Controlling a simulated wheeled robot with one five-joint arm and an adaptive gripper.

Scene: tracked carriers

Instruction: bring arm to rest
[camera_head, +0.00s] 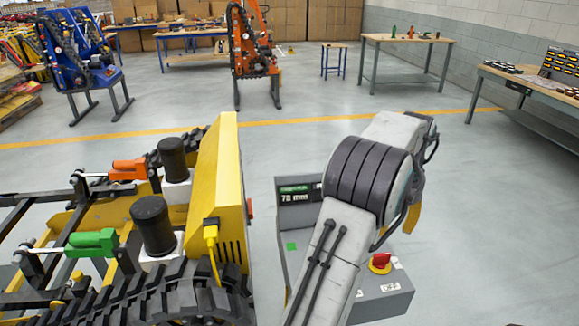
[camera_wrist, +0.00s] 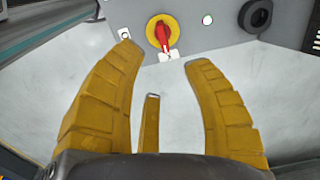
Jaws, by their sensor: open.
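In the head view my arm (camera_head: 345,240) reaches up from the bottom and bends over at its thick grey joint. My gripper is mostly hidden behind that joint there. A red rotary switch (camera_wrist: 163,34) on a yellow disc sits on a grey panel just beyond the fingertips. The same red switch (camera_head: 380,262) is in the head view, right of my arm on the grey control box (camera_head: 388,300). No contact between fingers and switch is visible.
A yellow tracked carrier (camera_head: 215,190) with green and orange actuators stands close on the left. The control box has a small display (camera_head: 294,197) reading about 70 mm. Workbenches (camera_head: 410,42) stand at the back and right. Open floor (camera_head: 490,210) lies to the right.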

